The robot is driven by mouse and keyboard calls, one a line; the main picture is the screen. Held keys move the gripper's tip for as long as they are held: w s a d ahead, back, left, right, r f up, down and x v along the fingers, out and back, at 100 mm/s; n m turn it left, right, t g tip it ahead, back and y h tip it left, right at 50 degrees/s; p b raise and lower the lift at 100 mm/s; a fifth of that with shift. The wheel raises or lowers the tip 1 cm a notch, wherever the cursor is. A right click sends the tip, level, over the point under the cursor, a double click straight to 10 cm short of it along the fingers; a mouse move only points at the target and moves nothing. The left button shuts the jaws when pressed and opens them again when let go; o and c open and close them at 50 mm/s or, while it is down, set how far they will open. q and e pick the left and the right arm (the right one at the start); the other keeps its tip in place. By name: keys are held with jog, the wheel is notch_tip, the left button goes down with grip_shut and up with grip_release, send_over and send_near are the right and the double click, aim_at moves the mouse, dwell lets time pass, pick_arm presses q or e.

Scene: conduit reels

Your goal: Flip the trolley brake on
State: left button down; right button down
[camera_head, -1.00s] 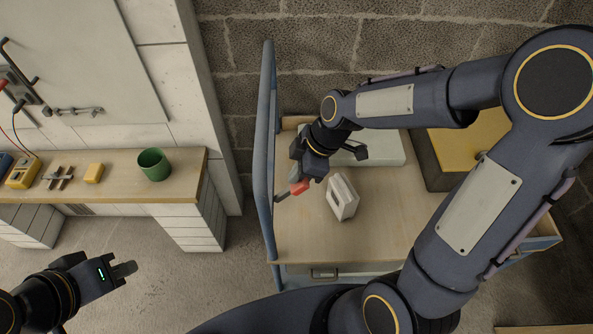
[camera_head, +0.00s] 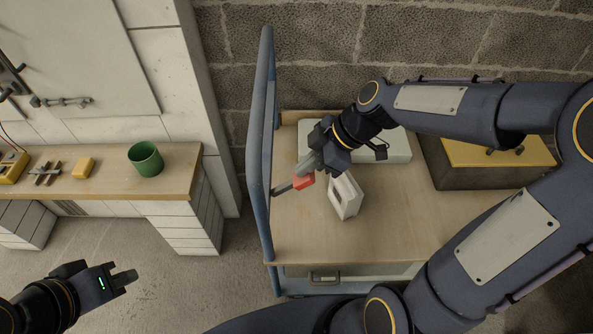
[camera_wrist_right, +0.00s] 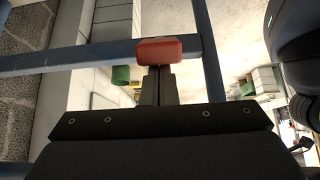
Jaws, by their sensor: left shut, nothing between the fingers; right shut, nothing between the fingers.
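The trolley (camera_head: 390,225) has a light wooden deck and a blue push frame (camera_head: 260,150) at its left end. The brake lever is a dark rod (camera_head: 282,189) with a red grip (camera_head: 304,181) by the frame. My right gripper (camera_head: 305,166) is shut and empty, its fingertips close against the red grip. The right wrist view shows the red grip (camera_wrist_right: 156,51) just past the shut fingertips (camera_wrist_right: 155,74); I cannot tell whether they touch. My left gripper (camera_head: 130,276) is shut and empty over the floor at lower left, away from the trolley.
A white slotted block (camera_head: 345,197) stands on the deck right of the red grip. A pale flat box (camera_head: 392,149) and a yellow-topped dark case (camera_head: 480,175) lie behind. A workbench (camera_head: 110,185) with a green cup (camera_head: 146,160) is at left. Floor between is clear.

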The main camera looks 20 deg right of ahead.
jog(key=s+d+f+t+y+b, duration=0.1)
jog(key=d+f+y+b, duration=0.3)
jog(key=b, duration=1.9)
notch_tip(320, 180, down, 4)
jog(key=shift+s+d+r+t+y+b, duration=0.15)
jog(key=shift+d+r+t+y+b, duration=0.25)
jog(key=shift+y, duration=0.8)
jog(key=shift+a+f, duration=0.15)
jog(key=shift+f, duration=0.1)
